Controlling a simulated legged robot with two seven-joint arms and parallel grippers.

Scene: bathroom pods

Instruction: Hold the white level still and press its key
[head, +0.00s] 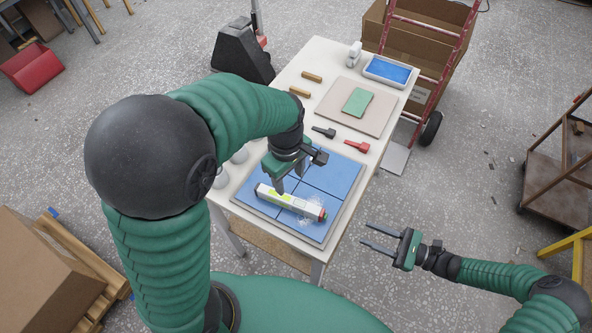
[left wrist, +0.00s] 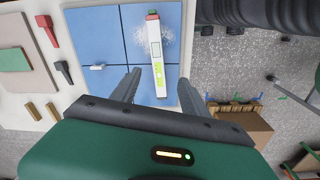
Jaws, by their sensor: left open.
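The white level (head: 290,201) lies on the blue tiled panel (head: 340,172) at the table's near end. My left gripper (head: 290,181) is open, pointing down over the level. In the left wrist view its fingers (left wrist: 159,77) stand apart on either side of the level's marked part, with visible gaps. I cannot make out the key surely. My right gripper (head: 378,240) is open and empty, off the table's right side.
A pale powdery patch (head: 307,222) lies by the level. A small pale piece (left wrist: 97,67) lies on the panel. A hand truck (head: 430,75) stands behind.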

